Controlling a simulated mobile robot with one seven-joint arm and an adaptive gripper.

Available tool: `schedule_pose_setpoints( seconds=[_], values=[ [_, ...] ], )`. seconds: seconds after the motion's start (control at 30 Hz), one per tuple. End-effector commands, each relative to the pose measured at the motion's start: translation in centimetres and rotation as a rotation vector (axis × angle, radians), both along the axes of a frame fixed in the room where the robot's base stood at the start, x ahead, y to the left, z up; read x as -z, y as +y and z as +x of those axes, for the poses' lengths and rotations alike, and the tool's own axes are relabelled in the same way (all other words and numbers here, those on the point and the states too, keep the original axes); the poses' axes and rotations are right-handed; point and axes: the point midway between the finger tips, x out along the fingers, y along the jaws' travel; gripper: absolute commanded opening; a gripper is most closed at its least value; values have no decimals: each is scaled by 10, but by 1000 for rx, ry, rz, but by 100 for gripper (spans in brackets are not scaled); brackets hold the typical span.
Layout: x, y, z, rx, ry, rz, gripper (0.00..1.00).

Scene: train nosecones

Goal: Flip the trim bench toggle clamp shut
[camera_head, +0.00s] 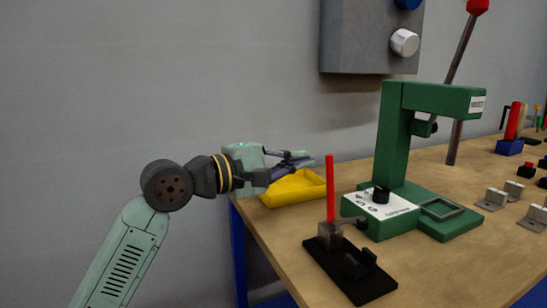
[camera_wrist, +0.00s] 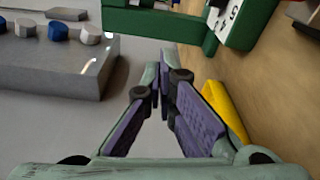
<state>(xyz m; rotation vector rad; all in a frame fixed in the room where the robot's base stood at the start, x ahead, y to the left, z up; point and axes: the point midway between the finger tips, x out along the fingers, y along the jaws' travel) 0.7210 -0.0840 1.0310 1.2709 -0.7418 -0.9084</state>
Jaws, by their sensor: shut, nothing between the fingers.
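The toggle clamp (camera_head: 335,232) stands on a black base plate (camera_head: 351,271) near the front left of the bench. Its red handle (camera_head: 330,188) points straight up. A small black block sits at the plate's front end. My gripper (camera_head: 308,160) is shut and empty, to the left of the red handle and above the yellow tray, apart from the clamp. In the wrist view my gripper's purple-padded fingers (camera_wrist: 164,90) come together at their tips. The clamp does not show clearly in the wrist view.
The yellow tray (camera_head: 312,187) lies at the bench's left end. A green press (camera_head: 394,140) with a long red-knobbed lever (camera_head: 461,85) stands behind the clamp. A grey control box (camera_head: 355,40) hangs on the wall. Metal brackets (camera_head: 492,199) lie to the right. The front middle of the bench (camera_head: 440,270) is clear.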

Motion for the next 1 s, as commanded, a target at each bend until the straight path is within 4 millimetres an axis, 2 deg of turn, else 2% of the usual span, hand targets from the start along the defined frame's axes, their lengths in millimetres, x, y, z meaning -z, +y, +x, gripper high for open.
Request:
schedule_pose_setpoints(
  seconds=[0.07,0.2,0.4,1.0],
  values=[
    [-2,-15,7,2,1,1,0],
    [-5,-14,-18,-2,-2,0,0],
    [-6,-16,-31,-2,1,0,0],
    [-5,-18,-37,0,-33,12,0]
  ],
)
